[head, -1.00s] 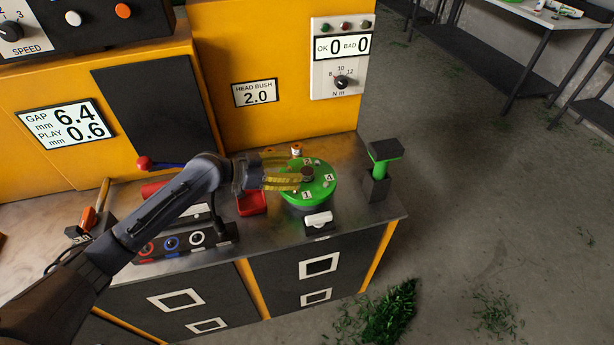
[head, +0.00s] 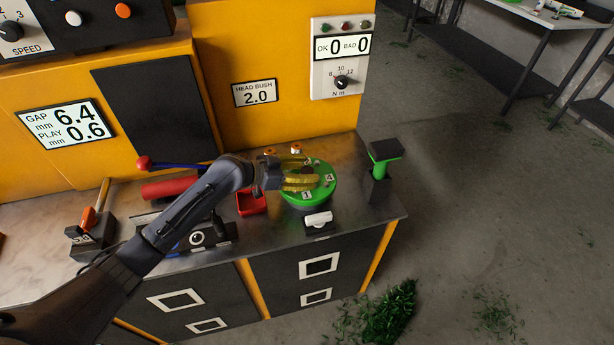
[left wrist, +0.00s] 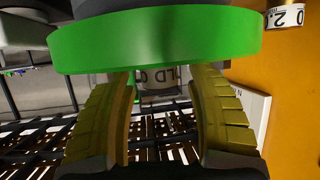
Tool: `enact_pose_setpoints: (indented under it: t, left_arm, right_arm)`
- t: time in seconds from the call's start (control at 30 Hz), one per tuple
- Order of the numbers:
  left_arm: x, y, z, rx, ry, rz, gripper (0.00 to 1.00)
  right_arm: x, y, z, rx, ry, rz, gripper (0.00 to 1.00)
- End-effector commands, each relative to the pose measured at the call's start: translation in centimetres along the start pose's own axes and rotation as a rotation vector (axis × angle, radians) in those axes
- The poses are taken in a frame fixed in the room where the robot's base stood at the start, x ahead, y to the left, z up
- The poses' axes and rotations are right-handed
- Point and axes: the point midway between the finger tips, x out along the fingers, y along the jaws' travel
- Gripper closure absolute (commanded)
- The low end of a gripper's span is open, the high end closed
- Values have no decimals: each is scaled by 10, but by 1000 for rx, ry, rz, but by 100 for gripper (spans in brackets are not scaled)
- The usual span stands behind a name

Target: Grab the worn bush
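The green round table (head: 325,192), marked with numbers, stands on the bench. It also shows as a green rim across the top of the left wrist view (left wrist: 155,42). A brown bush (head: 306,169) sits near its middle, partly hidden by my fingers. In the left wrist view a grey cylinder with partly hidden lettering, seemingly "OLD", (left wrist: 160,80) shows beyond the rim, between the finger tips. My left gripper (head: 315,182) is over the green table with its yellow fingers apart, gaps showing beside the cylinder. My right gripper is not in view.
A red tray (head: 251,204) is left of the green table. Small orange-and-white pieces (head: 296,149) stand behind it. The yellow machine wall rises behind.

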Motion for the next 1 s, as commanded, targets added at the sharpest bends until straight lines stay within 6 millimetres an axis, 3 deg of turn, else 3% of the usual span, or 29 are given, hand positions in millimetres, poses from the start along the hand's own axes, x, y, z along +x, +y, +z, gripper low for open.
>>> enact_pose_setpoints:
  t: [0.07,0.47,1.0]
  left_arm:
    - [0,0,0,0,0,0,53]
    - [0,0,0,0,0,0,100]
    - [-1,0,-2,0,0,1,100]
  right_arm:
    - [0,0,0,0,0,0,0]
    - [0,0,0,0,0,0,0]
    - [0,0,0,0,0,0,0]
